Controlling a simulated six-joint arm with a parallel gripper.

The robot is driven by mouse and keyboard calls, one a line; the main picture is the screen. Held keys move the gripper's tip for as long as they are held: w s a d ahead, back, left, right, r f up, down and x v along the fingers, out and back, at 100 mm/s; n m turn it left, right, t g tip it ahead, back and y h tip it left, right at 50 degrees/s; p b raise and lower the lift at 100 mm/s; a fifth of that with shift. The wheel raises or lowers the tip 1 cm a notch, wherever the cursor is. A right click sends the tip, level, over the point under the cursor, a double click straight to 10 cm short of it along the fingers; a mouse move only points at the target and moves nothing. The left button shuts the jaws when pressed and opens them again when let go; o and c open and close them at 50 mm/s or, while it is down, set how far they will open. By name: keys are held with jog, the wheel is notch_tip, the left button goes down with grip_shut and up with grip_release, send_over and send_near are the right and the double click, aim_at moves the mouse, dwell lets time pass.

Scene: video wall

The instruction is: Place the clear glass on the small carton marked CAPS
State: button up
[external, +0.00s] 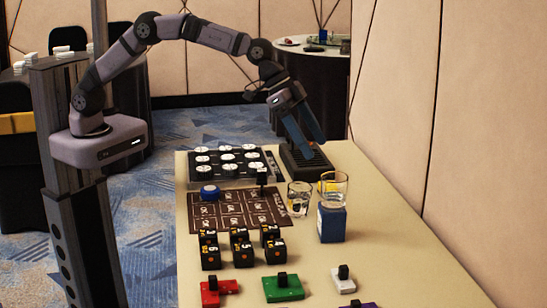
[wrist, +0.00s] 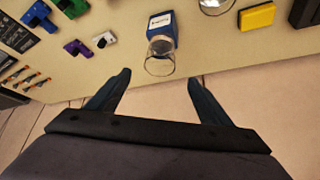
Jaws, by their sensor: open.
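A clear glass (external: 334,187) stands upright on top of a small blue carton (external: 331,223). In the wrist view the glass (wrist: 160,58) shows at the near end of the carton (wrist: 164,30), which bears a white label too small to read. My gripper (external: 312,150) is open, with its two blue fingers pointing down over the back of the table. In the wrist view the open fingertips (wrist: 159,77) are spread on either side below the glass, with nothing between them. In the external view they are behind the glass and apart from it.
A second clear glass (external: 299,199) stands on the table left of the carton. A dark slotted rack (external: 305,162) lies beneath my gripper. A black tray with white discs (external: 228,162), a brown printed mat (external: 236,212) and several black numbered blocks (external: 241,248) fill the left side.

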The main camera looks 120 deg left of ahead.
jog(key=shift+s+r, duration=0.1)
jog(key=shift+r, duration=0.05)
jog(key=shift+d, duration=0.1)
jog(key=s+d+f+m+g+h, duration=0.1)
jog(key=s+d+f+g, duration=0.2)
jog(key=s+d, duration=1.3)
jog(key=s+d+f+g, duration=0.1)
jog(key=s+d+f, duration=0.2)
jog(key=s, duration=0.8)
jog(key=s+d+f+m+g, duration=0.1)
jog(key=s+d+f+g, duration=0.1)
jog(key=s, duration=1)
jog(key=shift+s+d+f+m, duration=0.3)
jog(key=shift+d+f, duration=0.2)
jog(key=shift+f, duration=0.05)
jog(key=shift+r+p, duration=0.85)
jog(key=shift+r, duration=0.05)
